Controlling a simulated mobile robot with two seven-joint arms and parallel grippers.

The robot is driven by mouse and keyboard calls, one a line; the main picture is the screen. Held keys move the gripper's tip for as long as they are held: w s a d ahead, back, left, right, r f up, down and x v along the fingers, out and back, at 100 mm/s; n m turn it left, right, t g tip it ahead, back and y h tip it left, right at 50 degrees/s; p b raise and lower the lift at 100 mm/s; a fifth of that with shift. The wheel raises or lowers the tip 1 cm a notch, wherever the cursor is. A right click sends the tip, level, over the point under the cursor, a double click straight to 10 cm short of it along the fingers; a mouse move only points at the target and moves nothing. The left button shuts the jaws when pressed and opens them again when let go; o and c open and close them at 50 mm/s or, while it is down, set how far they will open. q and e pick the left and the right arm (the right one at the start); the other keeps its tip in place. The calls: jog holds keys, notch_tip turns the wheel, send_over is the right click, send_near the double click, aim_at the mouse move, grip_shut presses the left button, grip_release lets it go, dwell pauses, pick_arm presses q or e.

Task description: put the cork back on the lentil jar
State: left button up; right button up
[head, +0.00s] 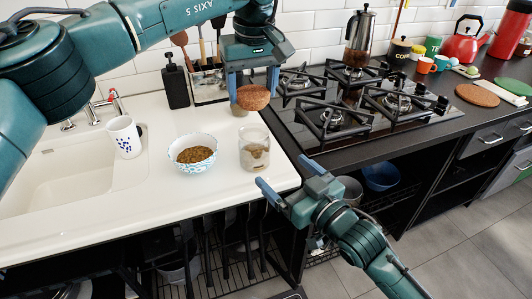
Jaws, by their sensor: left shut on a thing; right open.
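The cork (252,97) is a round brown stopper. My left gripper (253,90) is shut on it and holds it up above and a little behind the jar. The lentil jar (254,150) is clear glass with an open top and some contents low inside. It stands upright on the white counter near its right end. The cork is apart from the jar's rim. My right gripper (282,188) is open and empty, in front of the counter's edge, lower right of the jar.
A patterned bowl (193,154) of brown lentils stands left of the jar. A white mug (125,137) stands by the sink. A black soap dispenser (175,82) and a utensil holder (208,84) stand behind.

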aim_at(262, 152)
pick_arm(q)
jog(key=shift+r, duration=0.1)
pick_arm(e)
jog(key=shift+w+a, duration=0.1)
jog(key=x, duration=1.1)
jog(key=shift+w+a+r, duration=0.1)
jog(key=shift+w+a, duration=0.1)
jog(key=shift+w, duration=0.1)
jog(key=c, duration=1.4)
pick_arm(q)
jog(key=shift+f, duration=2.5)
pick_arm(e)
jog(key=shift+c, duration=0.2)
pick_arm(q)
jog(key=shift+f, duration=0.9)
jog(key=shift+f, duration=0.6)
